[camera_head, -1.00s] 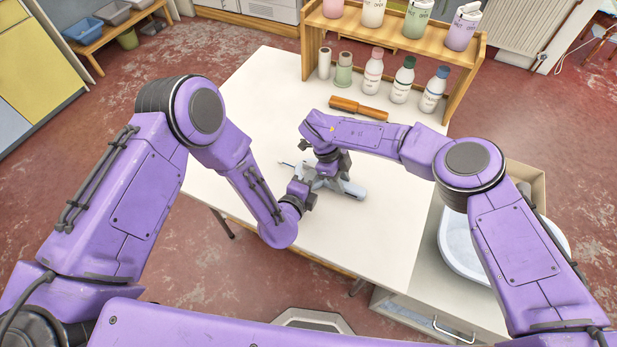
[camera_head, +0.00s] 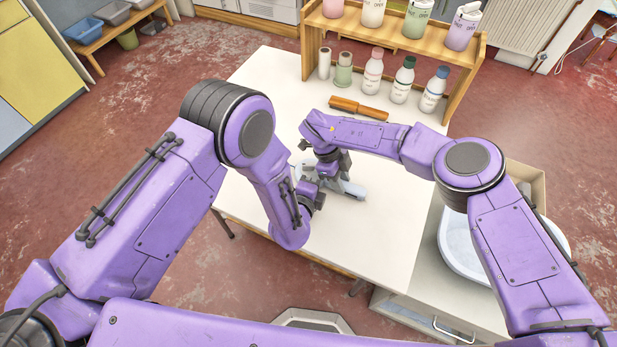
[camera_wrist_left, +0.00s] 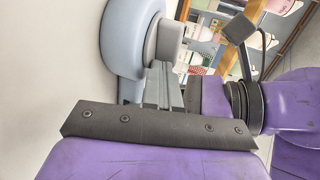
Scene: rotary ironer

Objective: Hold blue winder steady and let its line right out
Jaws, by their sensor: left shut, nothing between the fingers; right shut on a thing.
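The blue winder (camera_head: 349,188), pale grey-blue, lies on the white table and is partly hidden under my grippers. It also shows large in the left wrist view (camera_wrist_left: 125,40), with a rounded edge. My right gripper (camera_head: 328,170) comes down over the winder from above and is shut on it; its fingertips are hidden. My left gripper (camera_head: 312,188) is low beside the winder's near side. In the left wrist view its fingers (camera_wrist_left: 162,82) are shut with nothing between them, close to the winder; I cannot tell if they touch. I cannot make out the line.
A brown wooden roller (camera_head: 358,108) lies behind the winder. A white basin (camera_head: 470,250) is at the right. The left and front right of the table (camera_head: 375,235) are clear.

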